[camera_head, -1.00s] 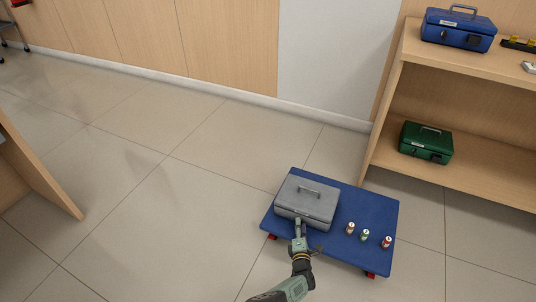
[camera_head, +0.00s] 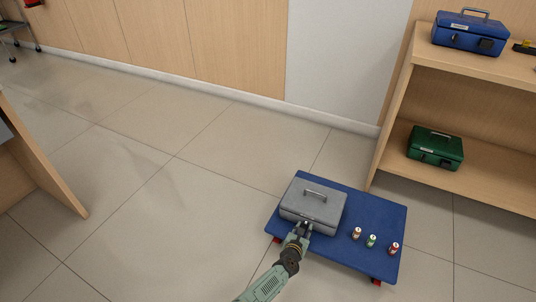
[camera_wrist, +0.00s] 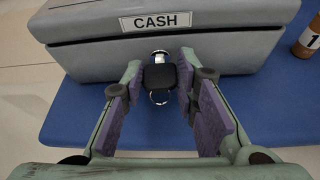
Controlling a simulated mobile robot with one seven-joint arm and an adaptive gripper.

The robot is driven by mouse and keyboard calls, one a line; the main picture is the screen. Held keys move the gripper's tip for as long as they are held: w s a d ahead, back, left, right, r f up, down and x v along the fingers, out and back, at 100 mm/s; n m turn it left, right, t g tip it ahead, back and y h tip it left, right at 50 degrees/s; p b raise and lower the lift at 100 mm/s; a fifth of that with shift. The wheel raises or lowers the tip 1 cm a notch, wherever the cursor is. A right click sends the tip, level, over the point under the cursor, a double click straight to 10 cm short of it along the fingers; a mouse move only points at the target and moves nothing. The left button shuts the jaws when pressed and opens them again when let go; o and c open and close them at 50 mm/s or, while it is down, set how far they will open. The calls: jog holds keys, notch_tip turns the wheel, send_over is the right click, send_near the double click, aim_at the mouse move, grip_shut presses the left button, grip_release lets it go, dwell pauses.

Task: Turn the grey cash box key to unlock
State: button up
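The grey cash box (camera_head: 312,206) sits shut on a blue platform (camera_head: 370,215), its front toward me. In the wrist view the box (camera_wrist: 90,60) carries a CASH label, with its key just below. The key (camera_wrist: 160,78) has a dark square head with silver metal above and below it. My gripper (camera_wrist: 160,68) has one purple-padded finger on each side of the key head, and the fingertips appear to touch its edges. In the head view my gripper (camera_head: 304,229) is at the box's front and hides the key. The lock's inside is hidden.
Several small numbered cylinders (camera_head: 371,240) stand on the platform to the right of the box. A shelf at right holds a blue box (camera_head: 468,33) on top and a green box (camera_head: 435,148) below.

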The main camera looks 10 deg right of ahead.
jog(key=shift+a+n+h, duration=0.25)
jog(key=shift+n+h, duration=0.05)
jog(key=shift+n, duration=0.2)
jog(key=r+p+v, duration=0.1)
jog(key=p+v, duration=0.4)
jog(key=v, duration=0.6)
jog(key=w+a+r+n+t, duration=0.2)
jog(key=w+r, duration=0.4)
jog(key=r, duration=0.4)
jog(key=w+a+r+n+t, duration=0.2)
jog(key=w+r+n, duration=0.2)
jog(key=r, duration=0.6)
jog(key=w+a+r+n+t+y, duration=0.1)
jog(key=w+a+r+n+t, duration=0.1)
jog(key=w+r, duration=0.6)
jog(key=shift+w+a+r+n, duration=0.15)
jog(key=shift+a+r+n, duration=0.3)
jog(key=shift+r+n, duration=0.85)
jog(key=shift+r+m, duration=0.3)
jog(key=shift+m, duration=0.1)
